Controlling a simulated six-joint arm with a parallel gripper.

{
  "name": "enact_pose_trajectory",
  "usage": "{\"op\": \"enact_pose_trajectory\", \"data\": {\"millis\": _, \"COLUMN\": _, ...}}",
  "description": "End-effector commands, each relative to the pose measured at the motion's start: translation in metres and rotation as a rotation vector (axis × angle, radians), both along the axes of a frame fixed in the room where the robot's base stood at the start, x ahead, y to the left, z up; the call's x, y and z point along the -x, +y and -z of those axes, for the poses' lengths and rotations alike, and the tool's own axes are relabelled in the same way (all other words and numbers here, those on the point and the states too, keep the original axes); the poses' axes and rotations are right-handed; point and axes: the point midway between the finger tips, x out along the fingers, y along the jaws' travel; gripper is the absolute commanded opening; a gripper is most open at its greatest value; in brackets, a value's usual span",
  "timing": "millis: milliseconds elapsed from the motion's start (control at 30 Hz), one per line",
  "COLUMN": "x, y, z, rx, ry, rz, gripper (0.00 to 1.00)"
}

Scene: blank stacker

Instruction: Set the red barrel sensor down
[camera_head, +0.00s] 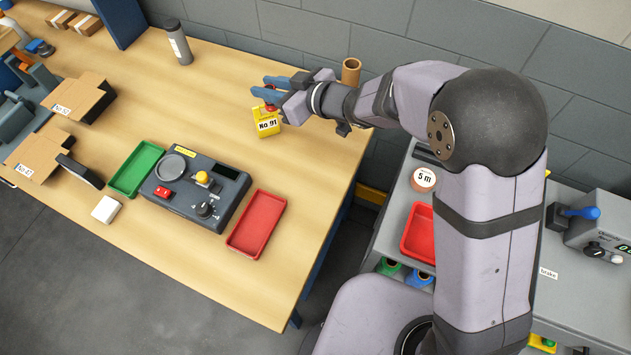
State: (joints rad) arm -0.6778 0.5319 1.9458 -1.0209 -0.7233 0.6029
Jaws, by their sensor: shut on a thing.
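The rest is hidden by the fingers. A yellow box marked No 91 (267,124) is just below the gripper in the picture. Whether the sensor touches anything below it cannot be told from this view.
On the wooden table (215,120) are a tester with a round dish (195,190), a green tray (136,167), a red tray (256,224), a white block (106,209), cardboard boxes (78,97) and a grey bottle (178,42). A brown tube (351,71) stands behind my wrist. The table's middle is clear.

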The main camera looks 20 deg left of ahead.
Motion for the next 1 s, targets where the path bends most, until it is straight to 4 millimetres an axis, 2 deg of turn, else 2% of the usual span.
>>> {"op": "enact_pose_trajectory", "data": {"millis": 33, "x": 0.004, "y": -0.018, "z": 0.010, "rx": 0.008, "ry": 0.012, "rz": -0.007, "gripper": 0.00}}
{"op": "enact_pose_trajectory", "data": {"millis": 200, "x": 0.028, "y": -0.074, "z": 0.027, "rx": 0.007, "ry": 0.011, "rz": -0.052, "gripper": 0.00}}
{"op": "enact_pose_trajectory", "data": {"millis": 400, "x": 0.064, "y": -0.124, "z": 0.032, "rx": 0.003, "ry": 0.008, "rz": -0.090, "gripper": 0.00}}
{"op": "enact_pose_trajectory", "data": {"millis": 633, "x": 0.088, "y": -0.149, "z": 0.030, "rx": 0.003, "ry": 0.004, "rz": -0.104, "gripper": 0.00}}
{"op": "enact_pose_trajectory", "data": {"millis": 867, "x": 0.093, "y": -0.152, "z": 0.031, "rx": 0.003, "ry": 0.004, "rz": -0.108, "gripper": 0.00}}
{"op": "enact_pose_trajectory", "data": {"millis": 1000, "x": 0.093, "y": -0.152, "z": 0.041, "rx": 0.004, "ry": 0.009, "rz": -0.107, "gripper": 0.00}}
